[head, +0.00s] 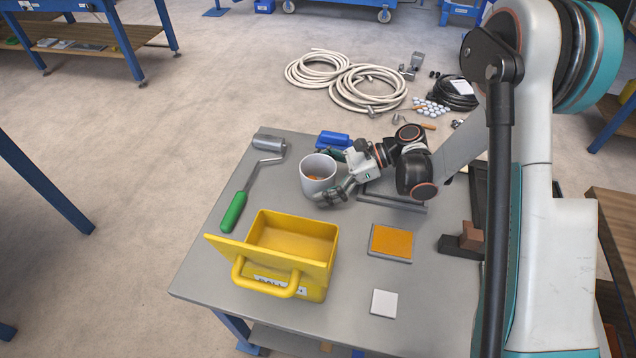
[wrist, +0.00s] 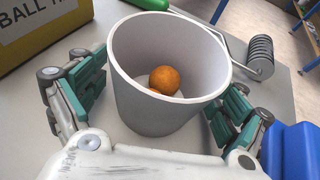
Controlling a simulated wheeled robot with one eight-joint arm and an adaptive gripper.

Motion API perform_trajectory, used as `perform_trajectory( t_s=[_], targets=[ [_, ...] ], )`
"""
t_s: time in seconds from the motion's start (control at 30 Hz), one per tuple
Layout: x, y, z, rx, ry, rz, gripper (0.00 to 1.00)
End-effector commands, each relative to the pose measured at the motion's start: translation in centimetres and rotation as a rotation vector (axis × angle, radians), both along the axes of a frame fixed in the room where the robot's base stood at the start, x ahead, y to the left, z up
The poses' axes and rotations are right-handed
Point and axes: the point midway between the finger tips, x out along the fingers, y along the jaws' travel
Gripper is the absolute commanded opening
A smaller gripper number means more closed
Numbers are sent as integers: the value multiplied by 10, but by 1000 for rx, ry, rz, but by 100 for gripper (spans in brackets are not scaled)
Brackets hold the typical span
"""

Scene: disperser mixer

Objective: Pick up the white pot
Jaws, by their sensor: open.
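The white pot (head: 317,177) stands upright on the grey table (head: 203,262), toward its far side, and holds an orange ball. In the wrist view the pot (wrist: 150,115) fills the middle, with the orange ball (wrist: 164,79) on its inside bottom. My gripper (head: 336,173) is open at the pot, coming from the right in the head view. In the wrist view its green-padded fingers (wrist: 160,105) stand on both sides of the pot. The left finger looks close to the wall; whether either pad touches I cannot tell.
A yellow box (head: 290,238) with a handle stands in front of the pot. A roller with a green handle (head: 234,211) lies left, a blue object (head: 332,140) behind. An orange pad (head: 391,242) and a white square (head: 384,303) lie to the front right.

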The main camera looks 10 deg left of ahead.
Motion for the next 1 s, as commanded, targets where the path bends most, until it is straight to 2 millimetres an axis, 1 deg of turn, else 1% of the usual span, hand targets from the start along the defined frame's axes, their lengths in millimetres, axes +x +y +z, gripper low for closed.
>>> perform_trajectory(
  t_s=[0.1,0.17,0.2,0.27,0.3,0.33,0.63,0.77,0.87,1.0],
  targets=[
    [0,0,1,0,0,0,91],
    [0,-1,1,0,0,0,78],
    [0,-1,1,0,0,0,69],
    [0,-1,1,0,0,0,55],
    [0,-1,1,0,0,0,46],
    [0,-1,1,0,0,0,43],
    [0,-1,1,-1,0,0,42],
    [0,-1,5,-1,0,0,42],
    [0,-1,14,0,0,0,42],
    [0,-1,34,0,0,0,42]
  ],
)
